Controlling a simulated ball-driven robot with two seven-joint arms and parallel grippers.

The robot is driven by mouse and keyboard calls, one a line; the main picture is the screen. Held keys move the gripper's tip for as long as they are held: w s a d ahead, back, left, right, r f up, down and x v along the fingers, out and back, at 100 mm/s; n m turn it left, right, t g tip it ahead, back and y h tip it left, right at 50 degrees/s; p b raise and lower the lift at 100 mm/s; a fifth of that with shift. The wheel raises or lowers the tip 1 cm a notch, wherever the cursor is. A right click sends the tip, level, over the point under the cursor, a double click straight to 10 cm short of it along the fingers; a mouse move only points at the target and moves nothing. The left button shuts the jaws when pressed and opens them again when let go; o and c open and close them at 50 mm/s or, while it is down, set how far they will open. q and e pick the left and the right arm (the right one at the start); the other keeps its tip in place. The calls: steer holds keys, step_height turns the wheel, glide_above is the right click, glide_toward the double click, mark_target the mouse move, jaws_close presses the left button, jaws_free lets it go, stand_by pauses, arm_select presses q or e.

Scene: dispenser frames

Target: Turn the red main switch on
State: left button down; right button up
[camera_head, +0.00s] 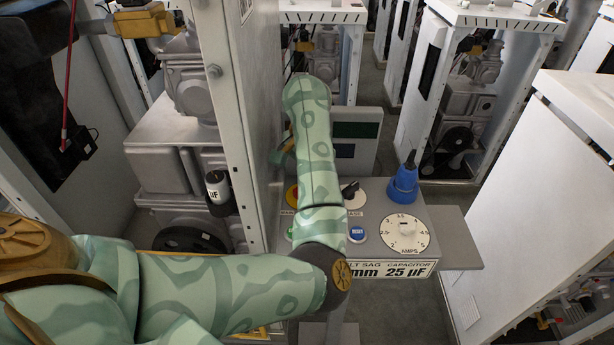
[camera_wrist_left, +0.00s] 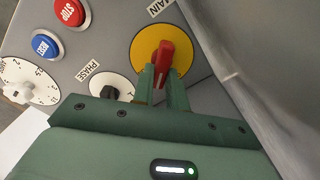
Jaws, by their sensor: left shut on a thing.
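The red main switch (camera_wrist_left: 165,52) is a red knob on a round yellow plate (camera_wrist_left: 142,44) in the left wrist view. My left gripper (camera_wrist_left: 162,74) is shut on the knob, with one green finger on each side of it. My right gripper is in neither view.
The panel also holds a black phase knob (camera_wrist_left: 109,92), a red stop button (camera_wrist_left: 69,12), a blue reset button (camera_wrist_left: 46,46) and a white amps dial (camera_head: 405,233). A blue plug-like part (camera_head: 404,185) stands at its back right. A tall white frame post (camera_head: 235,110) rises close to the panel's left.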

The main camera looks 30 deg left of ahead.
arm_select(q)
steer(key=shift+m, duration=0.4)
steer(key=c, duration=1.4)
jaws_free()
step_height(320, 180, up, 16)
steer(key=p, duration=1.2)
steer(key=shift+r+p, duration=0.15)
steer(key=shift+p, duration=0.15)
